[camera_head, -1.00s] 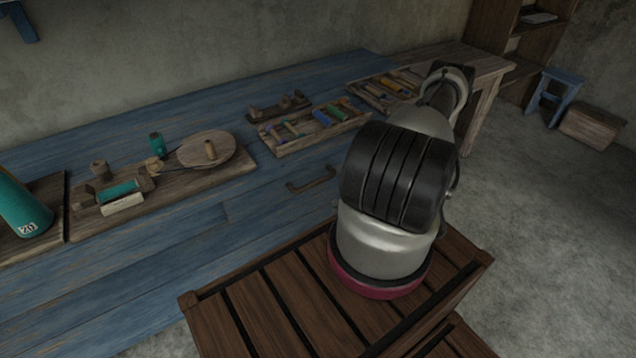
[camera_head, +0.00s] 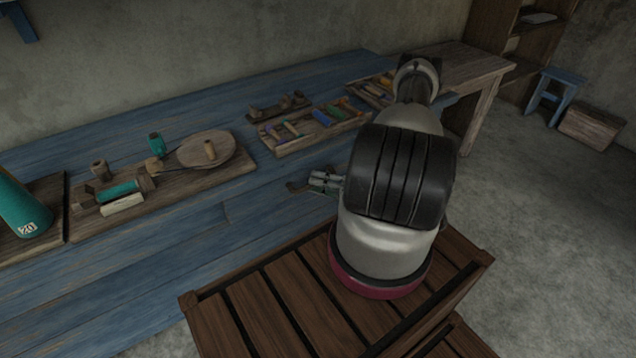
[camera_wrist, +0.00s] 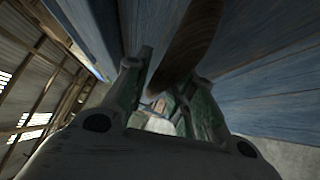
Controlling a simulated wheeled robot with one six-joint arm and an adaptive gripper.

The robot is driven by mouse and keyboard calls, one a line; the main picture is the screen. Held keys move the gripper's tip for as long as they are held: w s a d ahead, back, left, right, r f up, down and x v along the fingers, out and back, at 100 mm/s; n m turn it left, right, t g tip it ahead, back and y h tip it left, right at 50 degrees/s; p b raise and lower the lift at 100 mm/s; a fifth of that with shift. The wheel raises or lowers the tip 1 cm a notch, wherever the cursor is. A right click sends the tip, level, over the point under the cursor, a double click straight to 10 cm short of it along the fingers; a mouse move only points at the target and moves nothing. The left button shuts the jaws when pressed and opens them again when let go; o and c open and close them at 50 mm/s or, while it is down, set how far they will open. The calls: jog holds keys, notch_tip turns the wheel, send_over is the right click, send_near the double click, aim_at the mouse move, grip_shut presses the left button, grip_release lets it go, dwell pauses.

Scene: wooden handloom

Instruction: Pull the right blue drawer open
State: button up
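The dark wooden handle (camera_head: 297,187) of the blue drawer (camera_head: 265,200) shows in the head view just left of my gripper (camera_head: 322,181). My gripper partly covers the handle. In the wrist view, the brown handle (camera_wrist: 190,40) runs from the top edge down into the gap between the green fingers of my gripper (camera_wrist: 168,95). The fingers stand apart, one on either side of the handle. I cannot tell whether they touch it. The blue drawer front (camera_wrist: 250,85) shows beside the handle. The drawer's outline is hard to make out.
A slatted wooden crate (camera_head: 260,310) stands in front, below my arm. On the blue top lie a board with a round wooden disc (camera_head: 205,150) and trays of spools (camera_head: 315,128). A wooden table (camera_head: 470,75) is behind; open floor (camera_head: 540,230) lies right.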

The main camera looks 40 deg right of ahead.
grip_shut()
jog(key=shift+s, duration=0.15)
